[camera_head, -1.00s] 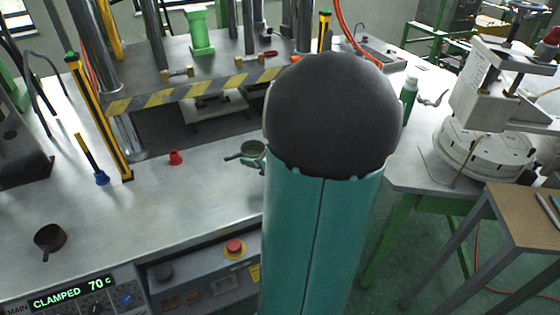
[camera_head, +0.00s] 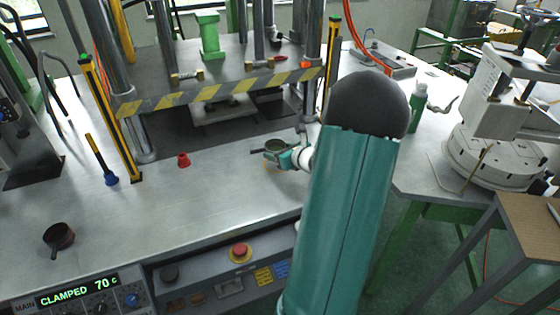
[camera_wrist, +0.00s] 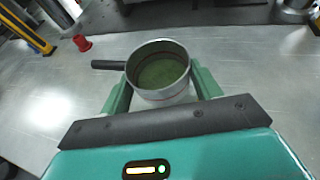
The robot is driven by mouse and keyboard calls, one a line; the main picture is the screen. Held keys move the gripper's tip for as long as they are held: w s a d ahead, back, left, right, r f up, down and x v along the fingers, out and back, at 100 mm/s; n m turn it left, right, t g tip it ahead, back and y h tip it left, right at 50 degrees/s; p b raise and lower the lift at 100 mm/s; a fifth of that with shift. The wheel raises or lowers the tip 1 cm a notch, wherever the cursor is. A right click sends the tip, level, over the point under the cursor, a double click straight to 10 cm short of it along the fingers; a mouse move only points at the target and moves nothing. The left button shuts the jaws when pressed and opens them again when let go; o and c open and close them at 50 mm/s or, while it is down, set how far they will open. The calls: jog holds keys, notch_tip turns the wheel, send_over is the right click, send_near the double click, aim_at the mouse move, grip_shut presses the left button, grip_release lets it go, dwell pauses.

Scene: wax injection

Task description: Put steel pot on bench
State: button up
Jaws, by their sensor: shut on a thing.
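The steel pot (camera_wrist: 158,72) is a small grey round pot with a dark side handle and a greenish inside. It is upright between the green fingers of my gripper (camera_wrist: 163,88), which are shut on it. In the head view the pot (camera_head: 276,146) shows at the end of my gripper (camera_head: 287,157), over the front part of the metal bench (camera_head: 140,210). Its handle points left. I cannot tell whether its base touches the bench top or hangs just above it.
A dark brown pot (camera_head: 58,237) stands at the bench's left front. A red piece (camera_head: 183,160) and a blue-based stick (camera_head: 110,178) stand nearer the press, which has a striped bar (camera_head: 220,90). A green bottle (camera_head: 418,105) stands at right. Bench left of my gripper is clear.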

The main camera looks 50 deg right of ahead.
jog(key=d+f, duration=0.1)
jog(key=w+d+f, duration=0.1)
jog(key=f, duration=0.1)
jog(key=shift+w+d+f, duration=0.1)
jog(key=shift+w, duration=0.1)
jog(key=shift+w+d+f, duration=0.1)
jog(key=shift+f, duration=1.45)
jog(key=shift+f, duration=0.15)
jog(key=o, duration=1.1)
jog(key=shift+c, duration=0.2)
